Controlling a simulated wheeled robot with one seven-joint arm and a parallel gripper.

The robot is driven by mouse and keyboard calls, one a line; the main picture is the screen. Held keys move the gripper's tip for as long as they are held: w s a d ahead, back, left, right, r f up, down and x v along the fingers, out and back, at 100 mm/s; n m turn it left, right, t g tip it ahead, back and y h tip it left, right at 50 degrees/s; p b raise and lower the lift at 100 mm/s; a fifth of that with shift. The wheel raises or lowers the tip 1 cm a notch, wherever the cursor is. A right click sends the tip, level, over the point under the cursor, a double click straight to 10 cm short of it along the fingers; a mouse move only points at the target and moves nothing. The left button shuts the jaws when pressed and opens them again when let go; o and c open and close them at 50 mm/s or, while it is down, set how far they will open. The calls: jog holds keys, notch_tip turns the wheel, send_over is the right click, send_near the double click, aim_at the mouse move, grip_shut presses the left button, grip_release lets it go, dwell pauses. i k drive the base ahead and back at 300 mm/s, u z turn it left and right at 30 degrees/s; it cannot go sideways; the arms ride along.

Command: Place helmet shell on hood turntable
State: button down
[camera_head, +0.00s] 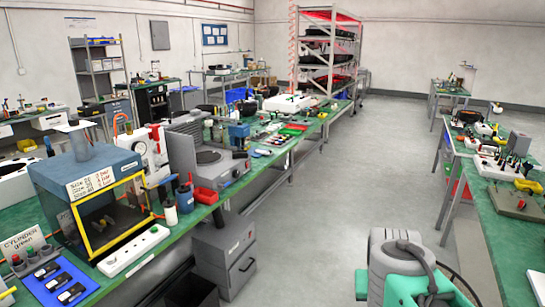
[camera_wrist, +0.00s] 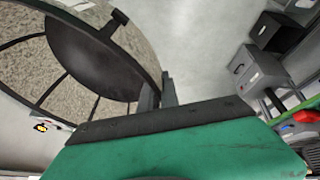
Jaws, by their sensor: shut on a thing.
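A large round shell, seemingly the helmet shell (camera_wrist: 120,52), fills the upper left of the wrist view, with a dark rim and speckled panels inside. My gripper (camera_wrist: 160,92) has its grey fingers shut at the rim of this shell. The fingertips are partly hidden. I cannot make out the shell or my fingers in the head view.
A grey cabinet (camera_head: 225,257) stands below, beside a black bin (camera_head: 190,290). The aisle floor (camera_head: 340,190) is clear.

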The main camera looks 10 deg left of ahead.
aim_at(206, 156)
jog(key=i, duration=5.05)
jog(key=u, duration=4.95)
jog(key=i, duration=1.45)
